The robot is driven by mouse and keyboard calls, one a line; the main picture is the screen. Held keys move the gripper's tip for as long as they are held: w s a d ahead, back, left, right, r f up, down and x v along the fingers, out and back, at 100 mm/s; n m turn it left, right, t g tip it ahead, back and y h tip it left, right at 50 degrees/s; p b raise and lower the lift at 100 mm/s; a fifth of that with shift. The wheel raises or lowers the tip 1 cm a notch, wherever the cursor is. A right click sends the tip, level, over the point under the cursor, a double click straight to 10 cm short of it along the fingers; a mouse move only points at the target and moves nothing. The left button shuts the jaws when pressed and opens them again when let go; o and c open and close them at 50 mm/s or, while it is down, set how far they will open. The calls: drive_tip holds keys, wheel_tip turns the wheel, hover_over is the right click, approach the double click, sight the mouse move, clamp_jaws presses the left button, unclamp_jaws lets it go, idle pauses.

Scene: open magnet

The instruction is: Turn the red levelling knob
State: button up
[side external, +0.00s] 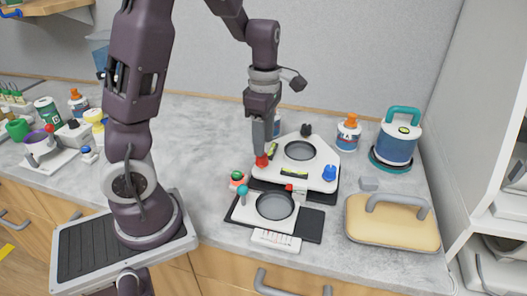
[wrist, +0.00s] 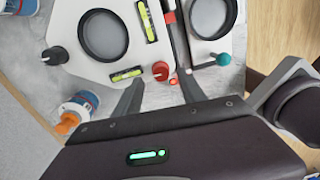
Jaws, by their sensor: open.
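The red levelling knob (side external: 262,161) sits at the left corner of a white plate (side external: 311,180) that has a round grey dish and yellow-green bubble levels. My gripper (side external: 262,150) points down right over this knob. In the wrist view the red knob (wrist: 160,69) lies between the two dark fingertips (wrist: 160,80), with a gap on each side. My gripper is open and holds nothing. A blue knob (side external: 329,173) and a black knob (side external: 305,130) stand at the plate's other corners. The black knob also shows in the wrist view (wrist: 57,55).
A smaller white device (side external: 256,220) with a teal knob (side external: 243,189) stands close in front. A green-topped red piece (side external: 238,180) is left of it. White bottles with orange caps (side external: 347,132) stand behind.

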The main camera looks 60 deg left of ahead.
sight(262, 159)
wheel_tip(262, 159, down, 4)
drive_tip(key=shift+f, duration=0.1)
clamp_jaws()
drive_tip(key=shift+m, duration=0.4)
